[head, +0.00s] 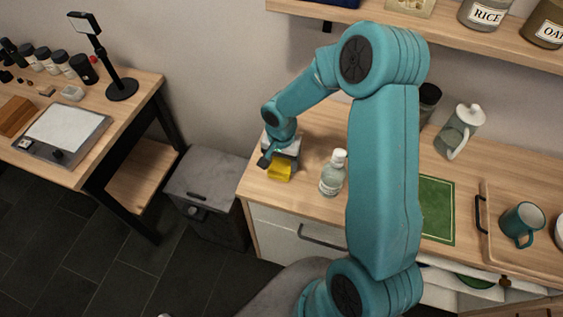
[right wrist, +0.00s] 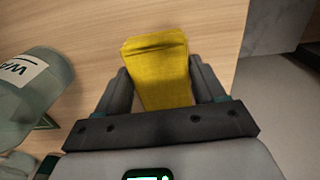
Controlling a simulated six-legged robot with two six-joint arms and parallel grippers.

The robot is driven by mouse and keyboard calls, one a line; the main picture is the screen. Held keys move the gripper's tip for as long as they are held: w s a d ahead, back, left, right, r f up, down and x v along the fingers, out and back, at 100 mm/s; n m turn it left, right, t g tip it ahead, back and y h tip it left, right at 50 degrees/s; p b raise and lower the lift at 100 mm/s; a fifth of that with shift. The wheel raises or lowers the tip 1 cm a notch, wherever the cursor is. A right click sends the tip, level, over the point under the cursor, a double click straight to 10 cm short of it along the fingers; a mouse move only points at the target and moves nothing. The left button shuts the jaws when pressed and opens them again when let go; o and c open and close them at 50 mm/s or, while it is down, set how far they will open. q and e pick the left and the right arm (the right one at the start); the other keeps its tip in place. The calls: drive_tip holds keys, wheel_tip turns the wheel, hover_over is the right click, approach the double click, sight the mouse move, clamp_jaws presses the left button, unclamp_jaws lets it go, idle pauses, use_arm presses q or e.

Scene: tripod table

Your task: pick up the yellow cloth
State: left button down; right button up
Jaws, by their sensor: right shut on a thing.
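The yellow cloth (head: 280,171) lies at the left end of the wooden counter, directly under my right gripper (head: 272,158). It also shows in the right wrist view (right wrist: 158,70) as a folded yellow piece between the two dark fingers of the right gripper (right wrist: 160,85). The right gripper is shut on the cloth. The cloth's lower part is hidden behind the gripper's body, and I cannot tell whether it is clear of the counter. My left gripper does not show.
A clear bottle (head: 333,173) stands on the counter just right of the cloth, and it also shows in the right wrist view (right wrist: 30,85). A glass jug (head: 457,132), a green mat (head: 437,210) and a tray (head: 491,222) with a teal mug (head: 521,224) are further right. A grey bin (head: 207,192) stands left.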

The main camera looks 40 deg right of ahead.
sight(281, 163)
wheel_tip(281, 163, up, 20)
drive_tip(key=b, duration=0.1)
drive_tip(key=shift+f, duration=0.25)
